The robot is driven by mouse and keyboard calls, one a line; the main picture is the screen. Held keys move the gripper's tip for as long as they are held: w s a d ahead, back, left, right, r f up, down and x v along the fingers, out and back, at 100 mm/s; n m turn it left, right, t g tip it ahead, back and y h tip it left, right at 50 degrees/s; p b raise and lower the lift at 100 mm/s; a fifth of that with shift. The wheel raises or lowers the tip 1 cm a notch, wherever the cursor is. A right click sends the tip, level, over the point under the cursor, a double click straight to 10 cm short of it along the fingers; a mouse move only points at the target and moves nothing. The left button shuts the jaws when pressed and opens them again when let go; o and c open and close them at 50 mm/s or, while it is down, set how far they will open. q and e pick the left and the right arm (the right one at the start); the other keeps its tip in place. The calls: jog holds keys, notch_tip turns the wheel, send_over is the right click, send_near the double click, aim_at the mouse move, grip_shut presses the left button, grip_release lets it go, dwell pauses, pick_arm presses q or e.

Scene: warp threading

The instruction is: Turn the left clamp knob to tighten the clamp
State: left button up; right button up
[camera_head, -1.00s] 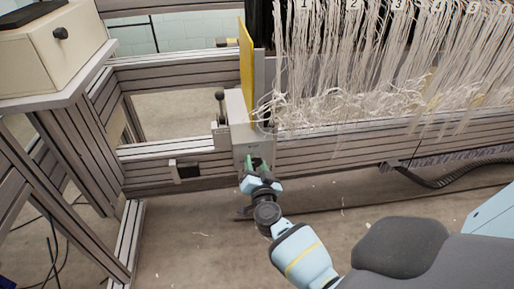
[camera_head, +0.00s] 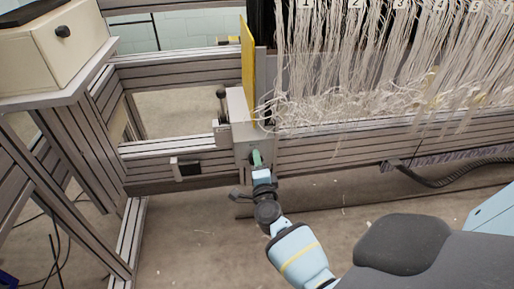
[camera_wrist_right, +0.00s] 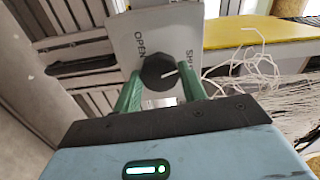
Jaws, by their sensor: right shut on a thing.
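The left clamp is a grey metal block (camera_head: 241,128) on the aluminium frame. Its round black knob (camera_wrist_right: 158,72) shows in the right wrist view, on a light plate marked "OPEN" on the left and a partly hidden word starting "SH" on the right. The knob's white line points right, slightly upward. My right gripper (camera_head: 257,158) reaches the front of the block from below. In the right wrist view its green fingers (camera_wrist_right: 160,86) are on both sides of the knob, shut on it. In the head view the gripper hides the knob. My left gripper is not in view.
A yellow plate (camera_head: 247,70) stands upright behind the block. White warp threads (camera_head: 345,75) hang to its right, with loose ends near the clamp. A lever with a dark handle (camera_head: 221,101) stands left of the block. A beige box (camera_head: 50,45) sits at upper left.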

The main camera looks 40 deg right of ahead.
jog(key=shift+f+m, duration=0.1)
jog(key=shift+m, duration=1.1)
jog(key=o, duration=1)
jog(key=shift+c, duration=0.2)
jog(key=p+v, duration=0.1)
jog(key=v, duration=0.7)
jog(key=shift+w, duration=0.1)
